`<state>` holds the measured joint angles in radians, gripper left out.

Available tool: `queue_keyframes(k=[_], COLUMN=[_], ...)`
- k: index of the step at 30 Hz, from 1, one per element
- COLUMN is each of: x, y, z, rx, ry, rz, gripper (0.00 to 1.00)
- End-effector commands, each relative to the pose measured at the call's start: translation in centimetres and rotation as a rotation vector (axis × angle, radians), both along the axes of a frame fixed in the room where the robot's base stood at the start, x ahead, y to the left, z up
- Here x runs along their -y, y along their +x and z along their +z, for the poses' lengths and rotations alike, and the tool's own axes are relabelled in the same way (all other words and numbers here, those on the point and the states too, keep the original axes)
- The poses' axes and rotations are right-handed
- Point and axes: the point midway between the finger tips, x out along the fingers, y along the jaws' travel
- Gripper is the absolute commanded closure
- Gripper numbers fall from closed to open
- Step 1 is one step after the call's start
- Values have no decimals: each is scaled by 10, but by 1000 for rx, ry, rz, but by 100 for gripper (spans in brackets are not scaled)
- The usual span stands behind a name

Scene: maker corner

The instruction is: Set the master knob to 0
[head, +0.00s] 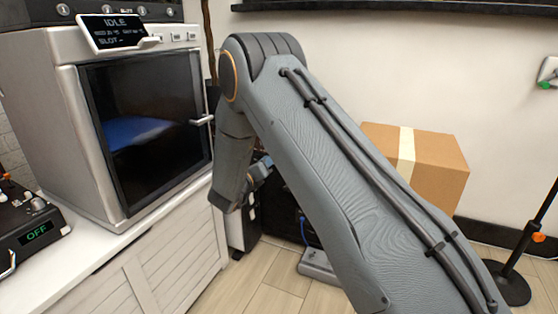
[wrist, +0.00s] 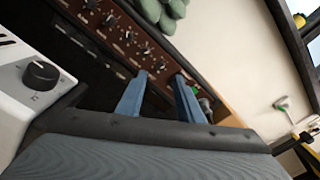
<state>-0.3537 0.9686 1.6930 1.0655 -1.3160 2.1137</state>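In the wrist view a dark amplifier-like unit with a brown control panel (wrist: 125,38) carries a row of several small knobs with pale markings. The labels are too small to read, so I cannot tell which is the master knob or where it points. My gripper (wrist: 161,75) has two blue fingers apart, with nothing seen between them. The fingertips show in front of the panel's lower right part; I cannot tell whether they touch it. In the head view my arm hides most of the gripper and the panel.
A white device with a larger black knob (wrist: 40,75) is at the wrist view's left. The head view shows a printer-like machine (head: 60,120) reading IDLE on a white cabinet (head: 165,265), a cardboard box (head: 435,165) and a black stand (head: 512,285) at right.

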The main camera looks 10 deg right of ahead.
Motion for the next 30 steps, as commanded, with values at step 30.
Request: queue_keyframes(k=[30], x=[49], y=[61], z=[-1], rx=[14], ry=[5], rz=[-8], gripper=[72])
